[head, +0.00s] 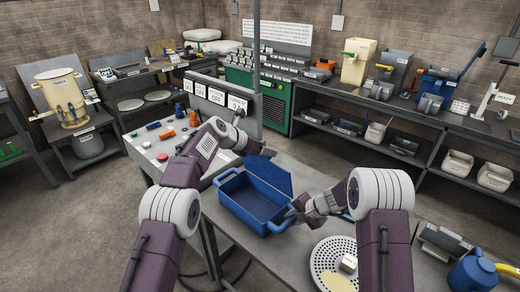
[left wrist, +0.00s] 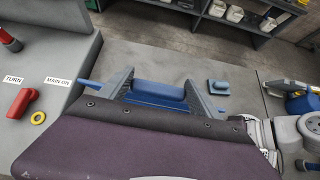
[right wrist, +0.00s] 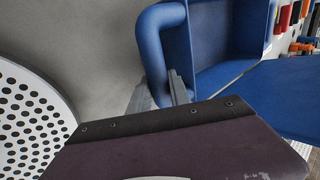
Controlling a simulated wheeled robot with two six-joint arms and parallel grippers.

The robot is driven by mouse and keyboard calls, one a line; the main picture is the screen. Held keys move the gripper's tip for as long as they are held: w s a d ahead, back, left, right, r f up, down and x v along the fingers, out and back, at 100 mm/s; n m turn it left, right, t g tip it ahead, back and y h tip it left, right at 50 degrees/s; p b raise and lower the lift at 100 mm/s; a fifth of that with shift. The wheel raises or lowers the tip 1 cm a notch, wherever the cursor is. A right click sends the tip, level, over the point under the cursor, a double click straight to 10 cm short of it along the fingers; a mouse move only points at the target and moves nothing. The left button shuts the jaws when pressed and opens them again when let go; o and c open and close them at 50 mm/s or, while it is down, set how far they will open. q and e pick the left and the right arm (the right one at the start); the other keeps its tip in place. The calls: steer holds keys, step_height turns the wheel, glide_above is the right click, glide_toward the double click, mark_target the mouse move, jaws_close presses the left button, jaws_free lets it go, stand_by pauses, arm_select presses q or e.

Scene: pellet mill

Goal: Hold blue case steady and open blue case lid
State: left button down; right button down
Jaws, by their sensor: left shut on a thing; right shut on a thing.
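The blue case (head: 245,204) stands on the grey bench with its inside visible and empty. Its blue lid (head: 270,176) is raised along the far side. My left gripper (head: 266,153) is at the lid's upper edge; in the left wrist view its fingers are shut on a blue part of the lid (left wrist: 158,92). My right gripper (head: 293,211) is shut on the case's handle at the right end; the handle (right wrist: 153,45) shows large in the right wrist view. My purple gripper body hides part of the case there.
A blue can (head: 472,274) stands at the far right. A control panel (head: 160,148) with red knobs is at the left. A small blue piece (left wrist: 218,87) lies beyond the left gripper.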

arm_select(q)
steer(key=shift+f, duration=0.1)
arm_select(e)
steer(key=shift+s+f, duration=0.2)
arm_select(q)
steer(key=shift+c, duration=0.6)
jaws_free()
steer(key=shift+d, duration=0.1)
steer(key=v, duration=1.2)
arm_select(e)
steer(key=shift+w+r, duration=0.1)
steer(key=c, duration=1.1)
jaws_free()
steer(key=shift+w, duration=0.1)
